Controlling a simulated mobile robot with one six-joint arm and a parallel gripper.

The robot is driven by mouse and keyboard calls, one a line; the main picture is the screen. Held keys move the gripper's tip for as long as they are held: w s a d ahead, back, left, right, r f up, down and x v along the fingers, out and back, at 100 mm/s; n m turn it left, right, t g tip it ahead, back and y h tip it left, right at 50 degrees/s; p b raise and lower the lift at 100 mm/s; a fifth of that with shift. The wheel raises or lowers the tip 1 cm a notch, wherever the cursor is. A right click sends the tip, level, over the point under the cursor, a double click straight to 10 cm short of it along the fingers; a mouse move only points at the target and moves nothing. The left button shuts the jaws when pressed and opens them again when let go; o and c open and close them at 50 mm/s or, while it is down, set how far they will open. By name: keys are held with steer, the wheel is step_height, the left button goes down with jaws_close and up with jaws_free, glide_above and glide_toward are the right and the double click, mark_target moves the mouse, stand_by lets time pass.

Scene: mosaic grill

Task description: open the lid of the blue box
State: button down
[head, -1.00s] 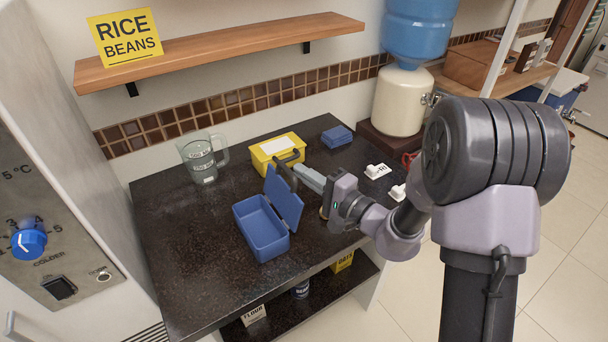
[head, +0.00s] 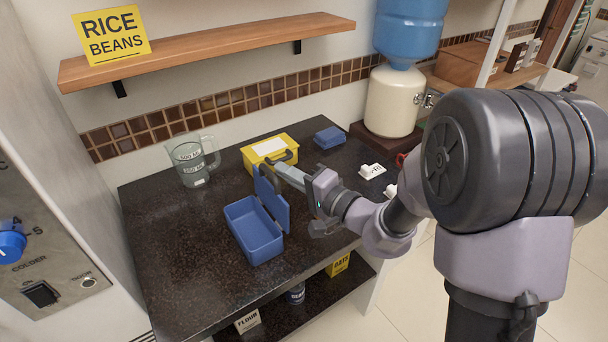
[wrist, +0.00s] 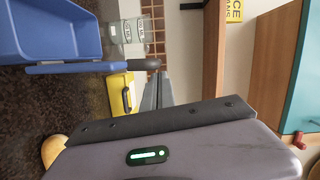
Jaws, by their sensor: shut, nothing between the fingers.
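The blue box (head: 253,236) stands on the dark counter with its inside showing empty. Its lid (head: 271,200) is raised, standing up along the box's right side. In the wrist view the box (wrist: 50,35) is at the upper left, with the lid (wrist: 85,67) seen edge-on. My gripper (head: 283,170) is shut and empty, at the far upper end of the lid on its right side. Its fingers (wrist: 158,92) point toward the tiled wall in the wrist view. I cannot tell whether they touch the lid.
A yellow box (head: 270,152) sits just behind the lid. A measuring jug (head: 193,163) stands at the back left and a small blue box (head: 330,137) at the back right. White labelled pieces (head: 372,171) lie right of my gripper. The counter's left part (head: 170,240) is clear.

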steer(key=s+d, duration=0.5)
steer(key=d, duration=0.6)
steer(key=s+a+n+g+h, duration=0.1)
steer(key=s+a+g, duration=0.2)
steer(key=s, duration=0.3)
steer(key=s+a+r+n+g+h, duration=0.1)
steer(key=s+a+n+g, duration=0.15)
steer(key=s, duration=0.35)
steer(key=s+a+n+g+h, duration=0.1)
steer(key=s+a+g, duration=0.1)
steer(key=s+g, duration=0.3)
steer(key=s+d+m+t+h, duration=0.1)
steer(key=s+d+t+h, duration=0.1)
steer(key=d+h, duration=0.2)
steer(key=s+d+r+m+t+h, duration=0.1)
steer(key=s+d+t+h, duration=0.1)
steer(key=d, duration=0.5)
steer(key=shift+s+r+h, duration=0.2)
steer(key=shift+s+h, duration=0.6)
steer(key=shift+h, duration=0.1)
